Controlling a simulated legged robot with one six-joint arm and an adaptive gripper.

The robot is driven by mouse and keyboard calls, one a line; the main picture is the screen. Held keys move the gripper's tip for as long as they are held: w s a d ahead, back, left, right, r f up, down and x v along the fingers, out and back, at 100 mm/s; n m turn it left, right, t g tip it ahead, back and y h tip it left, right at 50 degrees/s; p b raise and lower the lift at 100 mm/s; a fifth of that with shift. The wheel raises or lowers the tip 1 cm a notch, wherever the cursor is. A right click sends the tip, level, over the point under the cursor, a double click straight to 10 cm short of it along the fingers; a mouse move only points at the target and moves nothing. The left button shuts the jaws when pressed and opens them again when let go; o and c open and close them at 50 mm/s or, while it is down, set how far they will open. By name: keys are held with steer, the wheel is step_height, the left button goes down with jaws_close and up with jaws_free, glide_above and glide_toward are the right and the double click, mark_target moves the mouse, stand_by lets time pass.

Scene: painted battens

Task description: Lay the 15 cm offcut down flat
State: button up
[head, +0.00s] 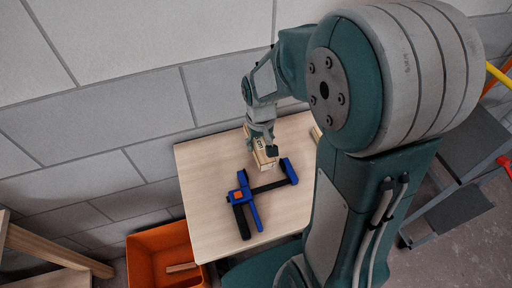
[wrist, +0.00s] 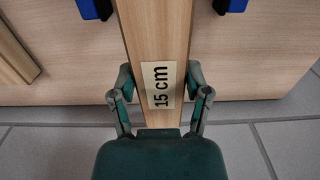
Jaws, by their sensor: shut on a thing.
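The 15 cm offcut (wrist: 160,35) is a pale wooden piece with a "15 cm" label facing the wrist camera. My gripper (wrist: 160,84) is shut on it, one finger on each side, near the label. In the head view my gripper (head: 262,136) is over the back part of the wooden table, and the offcut (head: 265,159) shows just below the fingers. Its upper part is hidden by the gripper. I cannot tell whether its lower end touches the table or how far it tilts.
A blue and black clamp (head: 242,197) lies on the table (head: 210,165) just in front of the offcut. Another wooden piece (wrist: 12,55) lies at left in the wrist view. An orange bin (head: 150,250) with a wood scrap stands beside the table. The table's left side is clear.

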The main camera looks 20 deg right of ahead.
mark_target(256, 151)
steer(key=shift+w+f, duration=0.2)
steer(key=shift+f, duration=0.1)
step_height(256, 151, down, 3)
steer(key=shift+w+r, duration=0.1)
steer(key=shift+r, duration=0.1)
steer(key=shift+a+f, duration=0.1)
steer(key=shift+f, duration=0.2)
steer(key=shift+a, duration=0.3)
steer(key=shift+d+f, duration=0.1)
steer(key=shift+f, duration=0.05)
steer(key=o, duration=1.2)
steer(key=shift+d, duration=0.2)
steer(key=shift+a, duration=0.1)
